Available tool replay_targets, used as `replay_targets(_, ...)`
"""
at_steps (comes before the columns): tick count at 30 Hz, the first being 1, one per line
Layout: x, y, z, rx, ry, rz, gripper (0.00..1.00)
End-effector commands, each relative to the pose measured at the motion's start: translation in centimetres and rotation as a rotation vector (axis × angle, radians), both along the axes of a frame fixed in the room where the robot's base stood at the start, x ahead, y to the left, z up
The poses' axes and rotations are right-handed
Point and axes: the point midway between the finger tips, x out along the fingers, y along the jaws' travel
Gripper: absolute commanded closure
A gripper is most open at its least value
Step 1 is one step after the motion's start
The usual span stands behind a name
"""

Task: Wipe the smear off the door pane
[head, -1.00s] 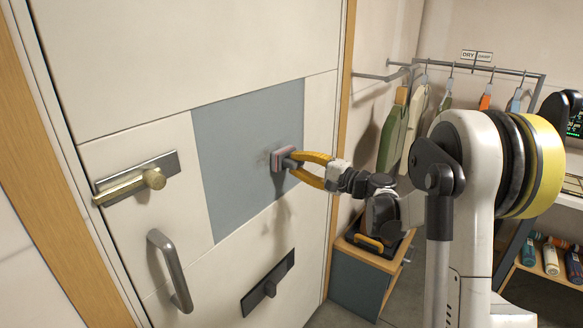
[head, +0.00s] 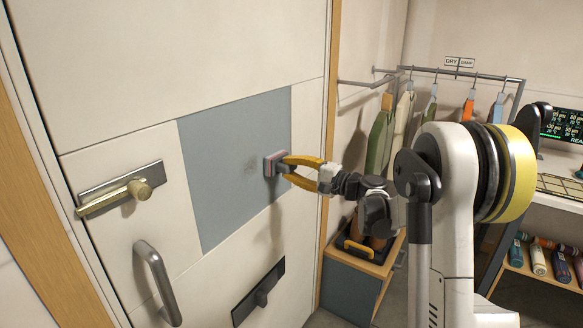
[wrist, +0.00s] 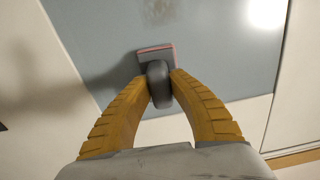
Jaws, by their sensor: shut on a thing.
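The door pane (head: 222,195) is a grey-blue panel set in the white door. A faint dark smear (head: 251,168) shows near its middle. My gripper (head: 287,167) is shut on the grey grip of a wiper (head: 272,163) with a pinkish pad edge. The wiper is at the pane, to the right of the smear, near the pane's right edge. In the wrist view, both yellow fingers close on the wiper's rounded grip (wrist: 158,84) and its flat head (wrist: 155,55) lies over the pane (wrist: 215,40). I cannot tell whether the pad touches the pane.
The door carries a brass-coloured latch (head: 122,193), a grey pull handle (head: 158,283) and a dark plate with a knob (head: 259,291). A rack with hanging garments (head: 440,72) stands at the right, above a box (head: 352,277). Shelves stand farther right.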

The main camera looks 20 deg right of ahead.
Motion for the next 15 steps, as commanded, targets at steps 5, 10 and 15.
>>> replay_targets(5,-0.9,1.5,0.0,0.000,0.000,0.002,1.00)
replay_targets(10,-1.2,2.0,0.0,0.000,0.000,0.001,1.00)
replay_targets(15,-1.9,2.9,0.0,0.000,0.000,0.003,1.00)
